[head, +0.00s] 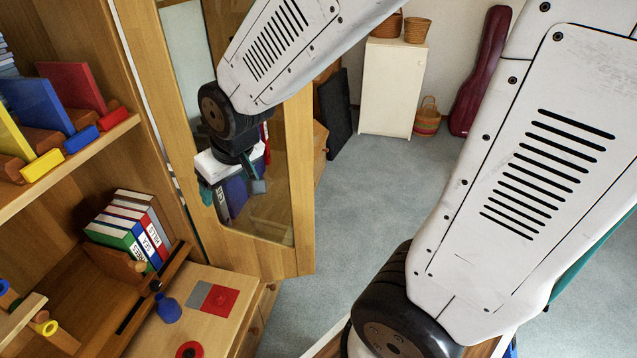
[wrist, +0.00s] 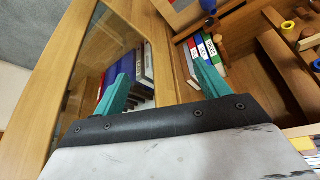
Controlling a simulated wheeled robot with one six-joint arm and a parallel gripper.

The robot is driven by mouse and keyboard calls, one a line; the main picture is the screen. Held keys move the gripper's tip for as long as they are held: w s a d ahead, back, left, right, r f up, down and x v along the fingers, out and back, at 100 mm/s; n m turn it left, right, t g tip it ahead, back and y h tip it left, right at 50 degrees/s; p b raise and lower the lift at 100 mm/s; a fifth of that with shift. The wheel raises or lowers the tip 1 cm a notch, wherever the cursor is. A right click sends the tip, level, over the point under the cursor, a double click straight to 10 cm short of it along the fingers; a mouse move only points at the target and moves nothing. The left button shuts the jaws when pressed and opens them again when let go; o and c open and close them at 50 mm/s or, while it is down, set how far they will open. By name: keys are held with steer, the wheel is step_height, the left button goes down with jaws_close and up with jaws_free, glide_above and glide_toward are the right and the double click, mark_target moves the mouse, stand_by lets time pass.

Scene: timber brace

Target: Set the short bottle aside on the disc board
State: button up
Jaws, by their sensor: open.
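A short blue bottle (head: 167,308) stands upright on the wooden cabinet top at the lower left of the head view. A blue shape (wrist: 208,4) at the top edge of the wrist view looks like it, cut off by the frame. A red square plate with a round mark (head: 220,300) lies right of the bottle, beside a grey square; I cannot tell for sure that it is the disc board. My gripper (head: 232,188) is open and empty in front of the glass door, well above and apart from the bottle. Its teal fingers (wrist: 163,86) are spread in the wrist view.
A wooden door with a glass pane (head: 275,215) stands open close behind my gripper. Binders (head: 135,230) stand on the shelf behind the bottle. Grey carpet is free to the right.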

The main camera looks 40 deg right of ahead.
steer(key=s+d+r+g, duration=0.1)
steer(key=s+r, duration=0.2)
steer(key=s, duration=0.3)
steer(key=s+d+r+m+g, duration=0.1)
steer(key=s+d+r, duration=0.1)
steer(key=s, duration=0.5)
steer(key=s+d+r+g, duration=0.1)
steer(key=s+d+r, duration=0.1)
steer(key=s+r, duration=0.2)
steer(key=s, duration=0.3)
steer(key=shift+s+m+g+h, duration=0.15)
steer(key=shift+m+g+h, duration=0.15)
